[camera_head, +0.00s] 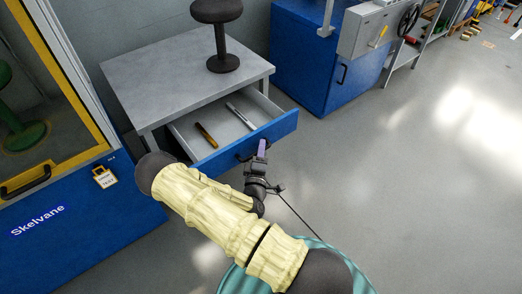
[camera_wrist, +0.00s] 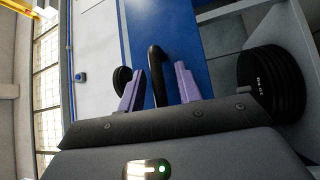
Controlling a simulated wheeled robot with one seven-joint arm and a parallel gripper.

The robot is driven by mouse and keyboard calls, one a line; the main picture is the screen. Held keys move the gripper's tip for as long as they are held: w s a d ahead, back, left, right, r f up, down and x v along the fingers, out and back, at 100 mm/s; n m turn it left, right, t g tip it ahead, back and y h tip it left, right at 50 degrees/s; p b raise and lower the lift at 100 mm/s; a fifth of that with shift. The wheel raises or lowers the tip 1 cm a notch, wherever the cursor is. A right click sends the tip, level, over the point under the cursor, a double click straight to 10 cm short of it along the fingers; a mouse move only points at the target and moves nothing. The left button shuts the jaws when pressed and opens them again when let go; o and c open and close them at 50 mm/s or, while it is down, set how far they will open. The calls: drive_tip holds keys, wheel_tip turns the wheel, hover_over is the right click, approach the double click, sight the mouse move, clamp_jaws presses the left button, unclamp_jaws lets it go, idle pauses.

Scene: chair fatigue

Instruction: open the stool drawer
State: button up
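The drawer, with its blue front (camera_head: 225,152), stands pulled out from under a grey table (camera_head: 165,75), and its inside shows. A yellow-brown tool (camera_head: 206,135) and a silver tool (camera_head: 240,115) lie in it. A black stool (camera_head: 221,35) stands on the tabletop. My gripper (camera_head: 262,148) is at the drawer front, near the black handle (camera_head: 243,157). In the wrist view the handle (camera_wrist: 157,76) stands between my two purple fingers (camera_wrist: 158,88), with a visible gap on each side. The fingers are apart, around the handle rather than closed on it.
A blue cabinet (camera_head: 310,60) stands behind at the right. A blue and yellow-framed cabinet (camera_head: 75,215) stands close on the left. Black weight discs (camera_wrist: 270,84) show at the right of the wrist view. The grey floor (camera_head: 420,190) to the right is clear.

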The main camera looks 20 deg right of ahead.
drive_tip(key=shift+s, duration=0.1)
drive_tip(key=p+v, duration=0.3)
drive_tip(key=v, duration=1.4)
drive_tip(key=shift+f, duration=0.15)
